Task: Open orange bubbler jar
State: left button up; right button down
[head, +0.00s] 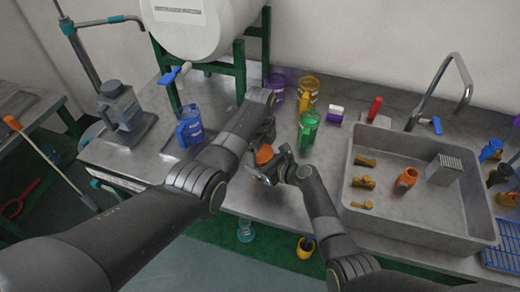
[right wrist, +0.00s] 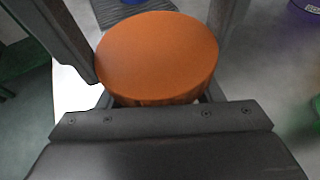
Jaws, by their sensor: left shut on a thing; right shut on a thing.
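An orange jar or its lid (head: 264,154) is in the air in front of the table's edge, between my two hands. Its smooth, round orange face fills the upper middle of the right wrist view (right wrist: 157,52). My right gripper (head: 265,168) is shut on it from the lower right, with one finger on each side of the disc. My left gripper (head: 263,137) is shut just above the orange piece. The left arm and wrist hide most of its grip, so its hold shows poorly. The part below the orange disc is mostly hidden.
A sink (head: 420,225) at the right holds another orange jar (head: 407,178), yellow-brown pieces and a grey block. A blue jug (head: 188,126), a green jug (head: 309,130) and a yellow cup (head: 309,88) stand on the table. A white tank (head: 205,30) on a green frame stands behind.

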pick_arm(q)
jog(key=n, duration=0.3)
jog(key=o, duration=1.1)
jog(key=shift+r, duration=2.25)
jog(key=shift+c, duration=0.5)
jog(key=m, duration=0.2)
jog(key=r+m, duration=0.1)
jog(key=m, duration=0.1)
jog(key=shift+r, duration=0.3)
jog(key=m, duration=0.2)
jog(key=r+m, duration=0.1)
jog(key=m, duration=0.2)
jog(key=shift+r+m, duration=0.35)
jog(key=shift+m, duration=0.05)
jog(key=shift+f, duration=3.9)
jog(key=shift+c, duration=0.2)
